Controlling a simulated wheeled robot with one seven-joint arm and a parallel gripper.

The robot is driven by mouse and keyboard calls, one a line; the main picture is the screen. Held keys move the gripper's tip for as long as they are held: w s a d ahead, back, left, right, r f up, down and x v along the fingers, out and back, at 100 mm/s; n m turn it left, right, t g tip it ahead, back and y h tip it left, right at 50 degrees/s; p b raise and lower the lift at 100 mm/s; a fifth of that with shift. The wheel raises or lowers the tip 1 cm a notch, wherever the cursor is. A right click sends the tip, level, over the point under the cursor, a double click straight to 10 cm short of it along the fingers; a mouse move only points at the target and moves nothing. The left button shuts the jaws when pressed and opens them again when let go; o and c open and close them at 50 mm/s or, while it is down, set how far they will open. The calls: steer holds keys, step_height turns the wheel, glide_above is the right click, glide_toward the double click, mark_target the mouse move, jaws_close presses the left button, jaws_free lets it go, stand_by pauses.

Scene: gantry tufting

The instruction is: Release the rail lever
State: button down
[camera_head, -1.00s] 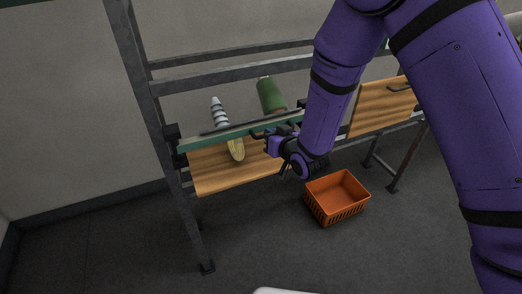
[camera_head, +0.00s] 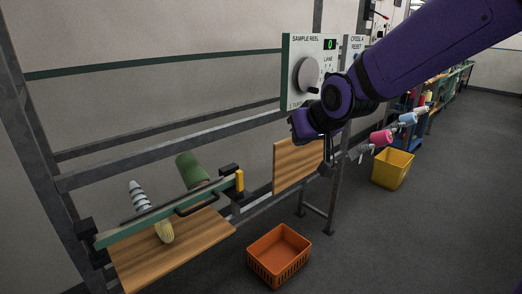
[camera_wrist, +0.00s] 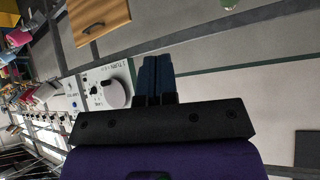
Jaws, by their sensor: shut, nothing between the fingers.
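A green rail (camera_head: 150,218) runs across the front of the rack above a wooden board (camera_head: 190,250). A black bent handle (camera_head: 196,202) sticks out of the rail's right part. A small upright yellow piece (camera_head: 239,181) stands in a black bracket at the rail's right end; I cannot tell which of these is the rail lever. My gripper (camera_head: 299,124) is up and right of the rail, apart from it, in front of the sample reel panel. In the wrist view its blue fingers (camera_wrist: 157,77) are shut and empty.
The sample reel panel (camera_head: 300,48) has a round grey knob (camera_head: 308,75). A grey-striped cone (camera_head: 139,195) and a green cone (camera_head: 191,168) sit behind the rail. An orange basket (camera_head: 279,257) and a yellow bin (camera_head: 392,168) stand on the floor, which is clear at right.

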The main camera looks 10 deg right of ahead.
steer(key=s+d+r+g, duration=0.1)
steer(key=s+d, duration=0.2)
steer(key=s, duration=0.5)
steer(key=s+d+r+m+g+h, duration=0.1)
steer(key=s+d+r, duration=0.1)
steer(key=s, duration=0.5)
steer(key=s+d+r+g+h, duration=0.1)
steer(key=s+d, duration=0.3)
steer(key=s, duration=0.4)
steer(key=shift+s+d+r+m+g, duration=0.3)
steer(key=shift+s+r+m+g, duration=0.05)
steer(key=shift+m+g, duration=0.05)
